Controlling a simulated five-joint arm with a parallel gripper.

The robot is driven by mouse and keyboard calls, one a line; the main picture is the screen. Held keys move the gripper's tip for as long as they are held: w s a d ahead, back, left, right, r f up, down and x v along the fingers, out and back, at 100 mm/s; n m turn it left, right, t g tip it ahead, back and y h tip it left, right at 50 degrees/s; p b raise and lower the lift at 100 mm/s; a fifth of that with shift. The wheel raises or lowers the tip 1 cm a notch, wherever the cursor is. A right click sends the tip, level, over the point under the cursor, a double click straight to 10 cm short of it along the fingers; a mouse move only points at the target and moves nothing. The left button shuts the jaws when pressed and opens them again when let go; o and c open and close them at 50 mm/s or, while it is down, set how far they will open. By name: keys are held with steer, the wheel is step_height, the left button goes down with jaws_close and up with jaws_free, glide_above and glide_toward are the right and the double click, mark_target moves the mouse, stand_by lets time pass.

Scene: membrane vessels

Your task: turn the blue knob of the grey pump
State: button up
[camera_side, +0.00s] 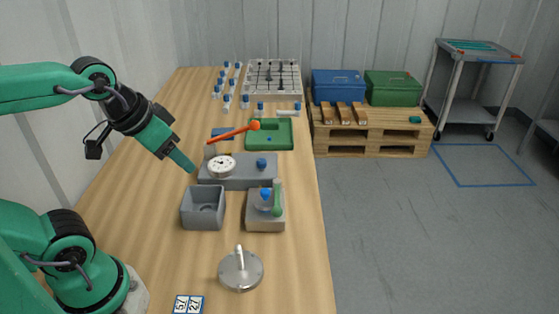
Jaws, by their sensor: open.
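The grey pump (240,180) is a low flat grey block in the middle of the wooden table, with a round white dial (221,166) on its left part. A small blue knob (261,163) stands on its right part. My gripper (189,166) points down and right from the left, above the table and to the left of the pump. It is open, with nothing seen between its fingers, and is apart from the knob.
A grey open box (203,209) and a beige block with a blue ball and green handle (277,225) stand in front of the pump. A red-orange lever (232,132) and green tray (283,135) lie behind it. A round metal lid (241,272) lies near the front.

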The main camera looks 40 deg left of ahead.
steer(key=w+a+f+n, duration=0.1)
steer(key=w+a+f, duration=0.15)
steer(key=w, duration=1.05)
steer(key=n+g, duration=0.1)
glide_toward(262, 161)
steer(key=shift+w+d+f+y, duration=0.2)
steer(key=shift+w+f+y, duration=0.1)
steer(key=shift+f, duration=0.05)
steer(key=shift+f, duration=0.1)
steer(key=shift+x, duration=3.8)
steer(key=shift+s, duration=0.1)
